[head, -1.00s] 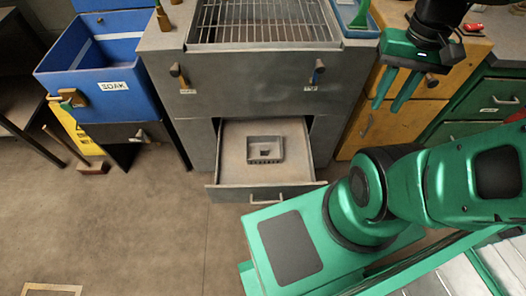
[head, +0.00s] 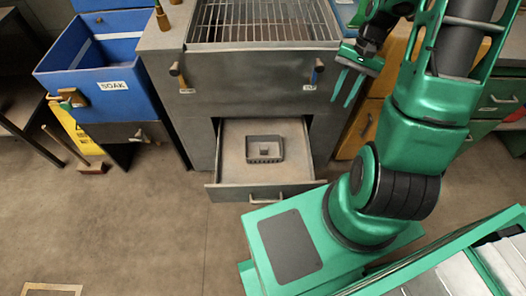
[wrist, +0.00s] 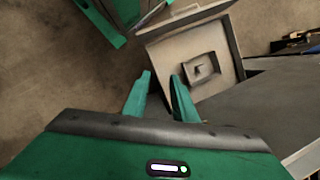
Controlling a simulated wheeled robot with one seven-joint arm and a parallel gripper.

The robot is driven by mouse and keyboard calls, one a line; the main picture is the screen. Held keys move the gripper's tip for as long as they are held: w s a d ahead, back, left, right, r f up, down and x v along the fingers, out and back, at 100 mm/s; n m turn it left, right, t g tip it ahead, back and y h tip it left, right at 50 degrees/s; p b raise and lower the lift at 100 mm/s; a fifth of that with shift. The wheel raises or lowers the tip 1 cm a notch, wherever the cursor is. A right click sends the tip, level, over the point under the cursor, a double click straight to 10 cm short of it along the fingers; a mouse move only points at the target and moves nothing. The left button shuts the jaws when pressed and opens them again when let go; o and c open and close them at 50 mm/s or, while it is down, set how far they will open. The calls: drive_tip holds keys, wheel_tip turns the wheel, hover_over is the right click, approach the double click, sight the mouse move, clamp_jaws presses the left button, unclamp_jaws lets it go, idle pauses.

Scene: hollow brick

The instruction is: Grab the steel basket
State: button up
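The steel basket (head: 265,149) is a small grey square tray with slotted sides and a raised block in its middle. It sits in the open drawer (head: 230,175) under the grey metal unit. It also shows in the wrist view (wrist: 201,69), inside the drawer, beyond my fingertips. My gripper (head: 347,88) is in the air to the right of the grey unit, above and to the right of the basket and apart from it. Its two green fingers (wrist: 158,80) are spread with nothing between them.
The grey unit (head: 250,75) with a grate on top stands over the drawer. A blue bin (head: 75,58) marked SOAK is at the left, with a yellow sign (head: 82,135) below it. Wooden cabinets stand at the right. The floor before the drawer is clear at left.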

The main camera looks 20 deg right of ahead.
drive_tip(key=w+a+f+m+y, duration=0.1)
drive_tip(key=w+f+m+y, duration=0.1)
drive_tip(key=f, duration=0.7)
drive_tip(key=w+a+f+m+y, duration=0.2)
drive_tip(key=f, duration=0.8)
drive_tip(key=m+t+y, duration=0.5)
drive_tip(key=m+t, duration=0.1)
drive_tip(key=m, duration=0.1)
approach(265, 159)
drive_tip(key=shift+w+d+r, duration=0.1)
drive_tip(key=shift+w+d, duration=0.1)
drive_tip(key=shift+d, duration=0.5)
drive_tip(key=shift+w+a+f+m+y, duration=0.1)
drive_tip(key=shift+a+f+m+y, duration=0.2)
drive_tip(key=shift+a+f, duration=0.15)
drive_tip(key=x, duration=1)
drive_tip(key=shift+a+f, duration=0.15)
drive_tip(key=shift+a, duration=0.1)
drive_tip(key=shift+c, duration=0.6)
clamp_jaws()
